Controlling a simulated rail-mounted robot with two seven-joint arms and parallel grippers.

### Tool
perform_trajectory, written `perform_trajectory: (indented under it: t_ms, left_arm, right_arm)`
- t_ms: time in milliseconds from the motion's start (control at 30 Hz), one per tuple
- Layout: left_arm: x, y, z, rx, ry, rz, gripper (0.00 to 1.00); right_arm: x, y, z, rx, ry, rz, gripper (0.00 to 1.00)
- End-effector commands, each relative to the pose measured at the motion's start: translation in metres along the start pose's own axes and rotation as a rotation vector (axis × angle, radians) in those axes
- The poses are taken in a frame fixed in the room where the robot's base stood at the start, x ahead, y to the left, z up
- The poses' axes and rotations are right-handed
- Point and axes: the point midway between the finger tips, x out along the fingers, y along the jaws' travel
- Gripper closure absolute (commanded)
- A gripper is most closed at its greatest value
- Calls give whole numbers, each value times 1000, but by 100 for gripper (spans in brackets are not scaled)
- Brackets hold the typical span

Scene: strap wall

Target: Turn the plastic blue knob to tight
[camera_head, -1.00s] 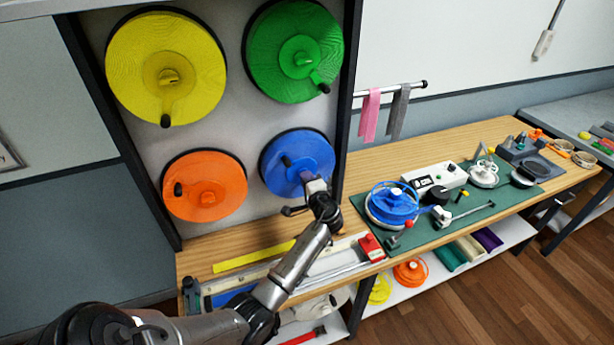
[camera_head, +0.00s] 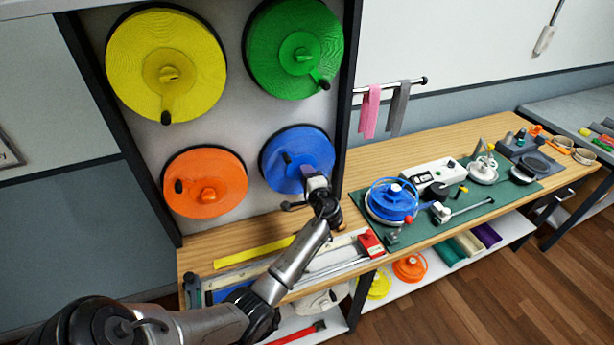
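The blue reel (camera_head: 296,150) is mounted on the wall panel at the lower right of four coloured reels. A dark crank handle shows on its left part. My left gripper (camera_head: 309,180) is at the lower right part of the blue reel's face, at its centre knob. The gripper and wrist cover most of the knob. Whether the fingers are closed on the knob cannot be told. My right gripper is not in view.
Yellow (camera_head: 190,50), green (camera_head: 280,40) and orange (camera_head: 225,170) reels surround the blue one. The wooden bench (camera_head: 430,140) below carries a green mat (camera_head: 425,232) with a loose blue spool (camera_head: 391,202). Pink and grey straps (camera_head: 399,108) hang from a rail at right.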

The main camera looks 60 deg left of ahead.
Motion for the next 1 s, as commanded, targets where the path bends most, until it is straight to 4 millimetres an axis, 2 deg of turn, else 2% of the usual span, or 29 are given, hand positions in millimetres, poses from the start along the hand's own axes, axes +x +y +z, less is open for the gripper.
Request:
perform_trajectory:
  t_ms: [233, 367, 800, 1000]
  left_arm:
    - [-1, 0, 0, -1, 0, 0, 62]
    - [-9, 1, 0, -2, 2, 0, 62]
    - [-90, 1, 0, -3, 2, 2, 62]
    - [-120, 1, 0, -2, 1, 2, 62]
  right_arm:
    - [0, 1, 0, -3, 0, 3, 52]
    - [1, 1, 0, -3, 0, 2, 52]
    - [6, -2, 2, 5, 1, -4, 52]
    - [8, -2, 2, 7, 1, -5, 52]
